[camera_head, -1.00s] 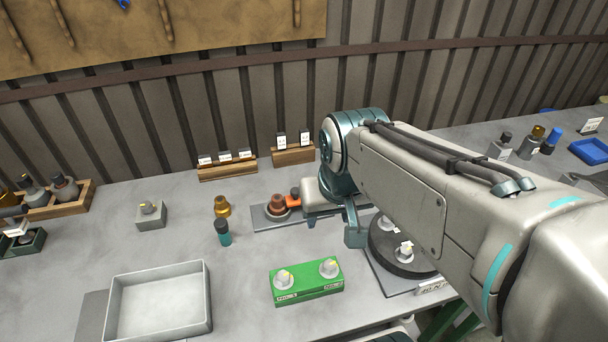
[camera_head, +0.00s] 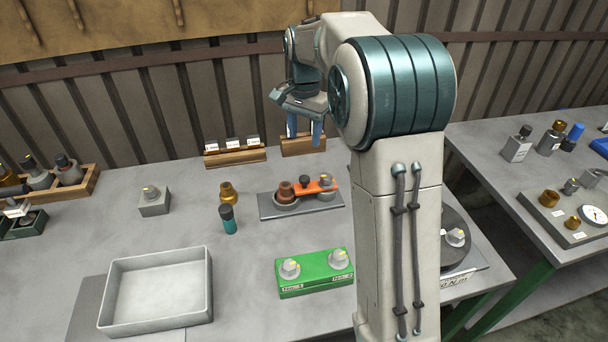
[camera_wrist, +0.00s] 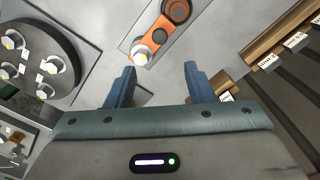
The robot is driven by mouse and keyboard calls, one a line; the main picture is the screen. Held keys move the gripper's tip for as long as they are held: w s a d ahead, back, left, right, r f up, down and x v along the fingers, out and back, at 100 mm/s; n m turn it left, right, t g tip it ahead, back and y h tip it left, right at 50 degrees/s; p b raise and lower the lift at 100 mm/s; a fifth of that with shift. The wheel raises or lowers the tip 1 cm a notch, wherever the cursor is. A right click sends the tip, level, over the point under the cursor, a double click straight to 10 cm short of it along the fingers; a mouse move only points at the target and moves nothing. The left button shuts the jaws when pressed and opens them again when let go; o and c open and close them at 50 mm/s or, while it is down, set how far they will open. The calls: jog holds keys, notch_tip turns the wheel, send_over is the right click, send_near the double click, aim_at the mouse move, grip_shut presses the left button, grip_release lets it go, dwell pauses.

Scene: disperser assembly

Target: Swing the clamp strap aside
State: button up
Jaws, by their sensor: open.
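The orange clamp strap (camera_head: 317,187) lies across a grey base plate (camera_head: 300,209) on the table. A brown cup-shaped part (camera_head: 286,192) stands at its left end and a light grey post (camera_head: 327,181) at its right end, with a dark knob (camera_head: 305,180) between. In the wrist view the strap (camera_wrist: 160,28) is ahead of the fingers, near the top. My gripper (camera_head: 304,125) is raised above and behind the plate, apart from the strap. Its two blue fingers (camera_wrist: 160,86) are spread and nothing is between them.
A green box (camera_head: 315,273) with two knobs stands in front of the plate. A brass part (camera_head: 228,193) and a teal bottle (camera_head: 228,221) stand to its left. Wooden label racks (camera_head: 234,156) line the back. A grey tray (camera_head: 157,318) is at front left.

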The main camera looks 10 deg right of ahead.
aim_at(305, 178)
notch_tip(305, 178, down, 14)
jog(key=shift+r+p, duration=0.2)
jog(key=shift+p, duration=0.15)
grip_shut()
